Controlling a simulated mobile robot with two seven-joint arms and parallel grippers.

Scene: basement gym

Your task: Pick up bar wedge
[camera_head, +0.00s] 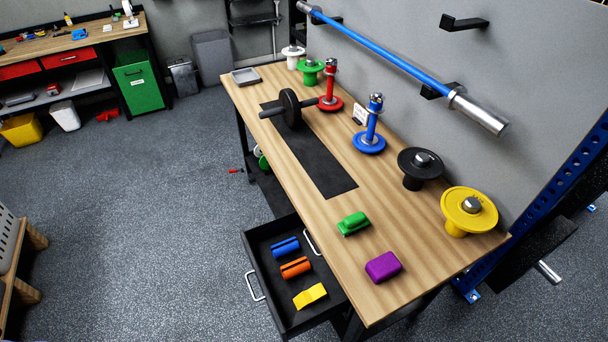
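A yellow piece (310,295), which looks like the bar wedge, lies in the front part of the open black drawer (262,252). Its top looks angled, and nothing covers it. An orange grooved piece (295,267) and a blue grooved piece (286,246) lie behind it in the same drawer, apart from it. Neither of my grippers shows in the head view.
The wooden bench (290,170) carries a green block (353,223), a purple block (383,266), a small dumbbell (290,108) and several coloured plate stands. A blue bar (390,52) hangs on the wall. The floor left of the drawer is clear.

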